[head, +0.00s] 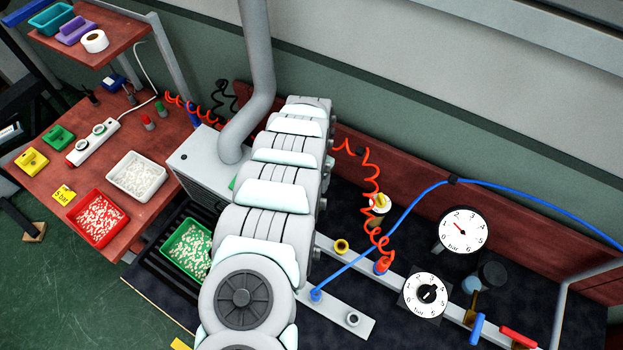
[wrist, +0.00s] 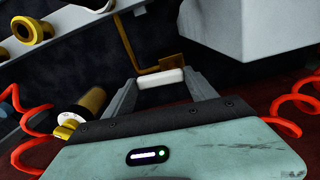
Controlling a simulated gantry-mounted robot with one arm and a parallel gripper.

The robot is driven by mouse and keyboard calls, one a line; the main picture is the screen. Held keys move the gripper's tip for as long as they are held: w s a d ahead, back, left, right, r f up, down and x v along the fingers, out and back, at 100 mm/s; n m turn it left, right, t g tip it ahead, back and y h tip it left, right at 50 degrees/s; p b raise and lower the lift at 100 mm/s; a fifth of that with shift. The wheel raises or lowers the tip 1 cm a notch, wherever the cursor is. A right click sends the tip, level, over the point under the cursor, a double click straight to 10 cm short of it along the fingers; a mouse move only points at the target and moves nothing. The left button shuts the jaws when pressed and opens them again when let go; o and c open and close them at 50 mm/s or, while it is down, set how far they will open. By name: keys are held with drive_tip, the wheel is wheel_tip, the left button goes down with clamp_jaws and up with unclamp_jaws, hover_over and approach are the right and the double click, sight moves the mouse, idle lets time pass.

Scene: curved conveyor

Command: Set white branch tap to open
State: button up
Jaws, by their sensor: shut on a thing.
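In the head view my arm hides both the gripper and the white tap. Exactly how the lever lies relative to its pipe is hard to tell.
A grey rail (head: 455,312) carries blue (head: 477,325) and red (head: 516,337) handles. A coiled red hose (head: 372,185) and blue hose (head: 408,212) run near my arm.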

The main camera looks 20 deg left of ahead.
drive_tip(key=shift+w+n, duration=0.1)
drive_tip(key=shift+n, duration=0.5)
drive_tip(key=o, duration=1.4)
drive_tip(key=shift+c, duration=0.2)
wheel_tip(320, 180, up, 11)
drive_tip(key=shift+f, duration=0.1)
